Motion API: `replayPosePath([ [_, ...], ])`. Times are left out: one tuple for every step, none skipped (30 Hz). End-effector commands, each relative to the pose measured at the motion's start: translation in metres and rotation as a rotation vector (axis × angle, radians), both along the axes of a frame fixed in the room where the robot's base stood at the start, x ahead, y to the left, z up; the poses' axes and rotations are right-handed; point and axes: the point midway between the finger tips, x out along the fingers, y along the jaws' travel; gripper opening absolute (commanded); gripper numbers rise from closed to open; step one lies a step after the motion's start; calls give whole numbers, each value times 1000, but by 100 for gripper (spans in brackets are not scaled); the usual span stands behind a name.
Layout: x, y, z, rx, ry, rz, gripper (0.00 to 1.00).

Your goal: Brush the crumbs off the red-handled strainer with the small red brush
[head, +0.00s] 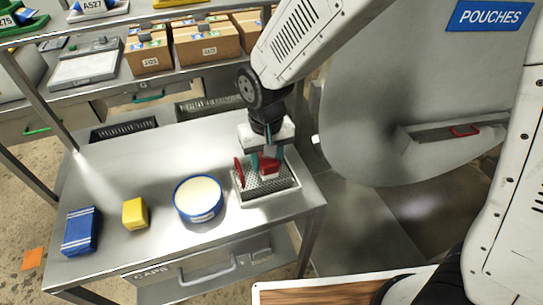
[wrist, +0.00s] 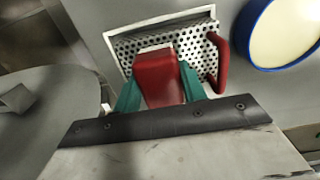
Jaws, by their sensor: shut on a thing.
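The red-handled strainer (head: 284,188) is a perforated metal tray with a pale rim, lying on the steel table. Its red handle (head: 239,172) stands up on the left side in the head view. In the wrist view the strainer (wrist: 196,45) is behind the brush, with the handle (wrist: 218,62) at right. My gripper (head: 268,160) is over the strainer, its green fingers shut on the small red brush (wrist: 158,77). The brush (head: 269,167) hides part of the mesh. I cannot tell whether its bristles touch the mesh, and crumbs cannot be told from the dark holes.
A blue tub (head: 198,199) with a cream top stands close left of the strainer. A yellow block (head: 135,213) and a blue packet (head: 81,231) lie farther left. Cardboard boxes (head: 205,47) fill the shelf behind. A large grey curved door (head: 400,90) is at right. The table's back left is clear.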

Motion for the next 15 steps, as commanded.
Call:
replayPosePath([
  [-1,5,0,0,0,4,20],
  [-2,7,0,0,-1,4,20],
  [-3,11,1,0,-1,3,20],
  [-3,13,1,0,-1,3,20],
  [-4,16,1,1,-2,3,20],
  [-5,20,1,1,-2,3,20],
  [-6,22,1,1,-2,3,20],
  [-7,24,2,1,-2,3,20],
  [-7,27,2,1,-2,2,20],
  [-8,28,2,1,-2,1,20],
  [-8,30,2,1,-2,1,20],
  [-8,30,2,1,-2,1,20],
  [-8,30,2,1,-2,1,20],
  [-8,30,2,1,-2,0,20],
  [-8,29,2,2,-2,0,20],
])
